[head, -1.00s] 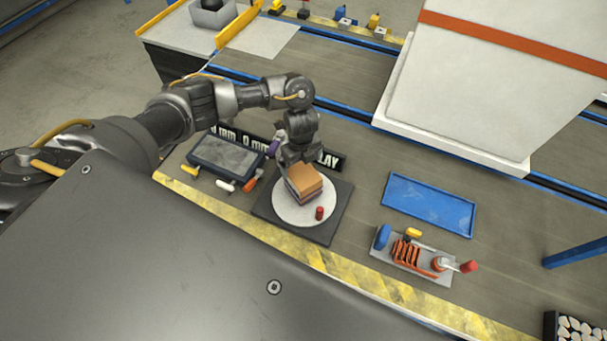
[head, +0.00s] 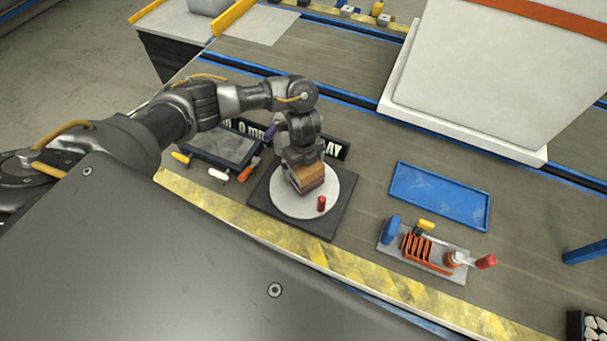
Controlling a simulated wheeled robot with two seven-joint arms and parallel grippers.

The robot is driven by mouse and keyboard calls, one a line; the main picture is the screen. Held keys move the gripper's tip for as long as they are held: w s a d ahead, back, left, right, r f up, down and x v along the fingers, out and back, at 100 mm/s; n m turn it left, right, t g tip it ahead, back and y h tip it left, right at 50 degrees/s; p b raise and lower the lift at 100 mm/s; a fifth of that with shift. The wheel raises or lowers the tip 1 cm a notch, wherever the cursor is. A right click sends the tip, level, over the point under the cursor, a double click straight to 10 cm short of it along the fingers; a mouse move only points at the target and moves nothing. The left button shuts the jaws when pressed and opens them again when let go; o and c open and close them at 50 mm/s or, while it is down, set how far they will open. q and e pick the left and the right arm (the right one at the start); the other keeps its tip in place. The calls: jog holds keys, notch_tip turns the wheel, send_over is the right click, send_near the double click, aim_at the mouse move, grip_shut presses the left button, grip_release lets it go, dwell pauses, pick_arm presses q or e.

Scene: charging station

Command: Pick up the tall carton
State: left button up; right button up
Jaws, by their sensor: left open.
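An orange-brown box with a purplish lower part (head: 312,174) stands on a white round plate (head: 285,203) set on a dark square base. It is the only carton-like thing I can make out, and I cannot tell its full height from above. My left gripper (head: 301,170) is open and points down at the box, covering its far left part. The fingers are partly hidden, so I cannot tell whether they touch it. My right gripper is not in view.
A small red cylinder (head: 321,204) stands on the plate in front of the box. A dark-framed tray (head: 222,146) lies left, a blue tray (head: 440,196) right. A grey tool holder (head: 436,262) sits front right. A big white block (head: 480,75) stands behind.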

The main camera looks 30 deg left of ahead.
pick_arm(q)
jog(key=shift+s+a+f+b, duration=0.1)
jog(key=shift+a+f+b, duration=0.15)
jog(key=shift+f, duration=0.35)
jog(key=shift+a+f+b, duration=0.2)
jog(key=shift+f+b, duration=0.05)
jog(key=shift+f, duration=0.3)
jog(key=shift+d, duration=0.15)
jog(key=shift+c, duration=0.6)
jog(key=shift+f, duration=0.1)
jog(key=c, duration=1)
jog(key=shift+c, duration=0.7)
jog(key=shift+r, duration=0.2)
